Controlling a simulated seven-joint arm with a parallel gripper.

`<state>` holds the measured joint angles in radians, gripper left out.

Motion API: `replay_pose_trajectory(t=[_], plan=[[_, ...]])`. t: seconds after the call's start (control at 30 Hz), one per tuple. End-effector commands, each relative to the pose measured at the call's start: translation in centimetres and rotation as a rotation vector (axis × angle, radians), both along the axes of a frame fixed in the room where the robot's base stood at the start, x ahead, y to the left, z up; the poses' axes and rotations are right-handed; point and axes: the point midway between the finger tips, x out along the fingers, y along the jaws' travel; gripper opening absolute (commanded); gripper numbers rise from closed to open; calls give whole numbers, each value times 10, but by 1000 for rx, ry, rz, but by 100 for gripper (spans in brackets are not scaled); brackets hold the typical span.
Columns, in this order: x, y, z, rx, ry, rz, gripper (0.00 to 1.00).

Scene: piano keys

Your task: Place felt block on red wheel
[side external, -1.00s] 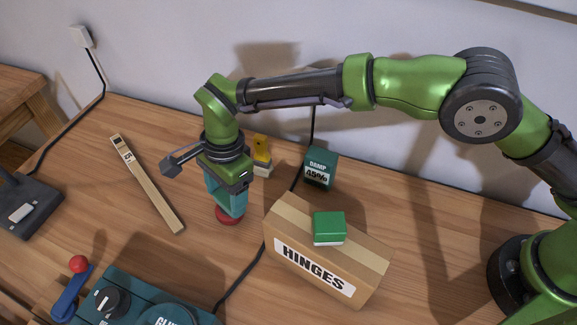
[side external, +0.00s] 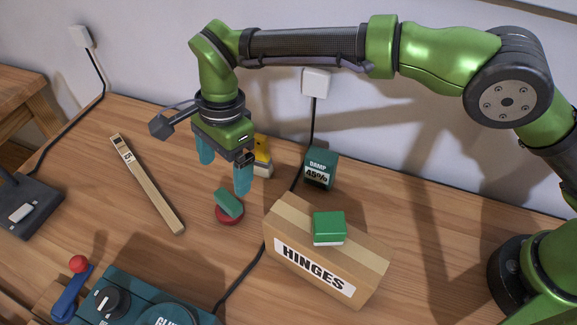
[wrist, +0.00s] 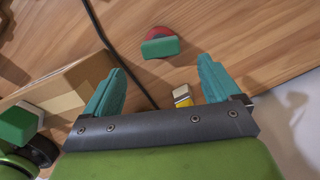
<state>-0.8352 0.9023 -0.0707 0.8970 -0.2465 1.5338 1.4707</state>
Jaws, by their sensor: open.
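The felt block (side external: 229,203), a small teal-green block, rests on the red wheel (side external: 230,218), which lies on the wooden bench. In the wrist view the block (wrist: 160,47) covers part of the red wheel (wrist: 158,32). I cannot tell whether the block lies quite flat. My gripper (side external: 225,177) is above the block with its two teal fingers spread apart and nothing between them. In the wrist view my gripper (wrist: 160,70) is also open, with the block beyond the fingertips and apart from them.
A HINGES carton (side external: 325,265) with a green-and-white block (side external: 329,228) on it stands right of the wheel. A DAMP box (side external: 320,169) and a yellow-topped item (side external: 262,157) are behind. A black cable passes nearby. A wooden stick (side external: 147,184) lies left, with bare bench between.

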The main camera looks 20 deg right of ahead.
Motion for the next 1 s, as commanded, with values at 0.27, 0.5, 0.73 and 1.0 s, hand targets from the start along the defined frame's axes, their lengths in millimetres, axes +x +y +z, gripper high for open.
replay_pose_trajectory(t=[0.27,0.5,0.73,1.0], plan=[[3,-6,42,1,-2,-1,90],[13,-49,67,14,-15,41,90],[0,-171,97,55,-69,200,90],[-69,-299,109,82,-249,419,90]])
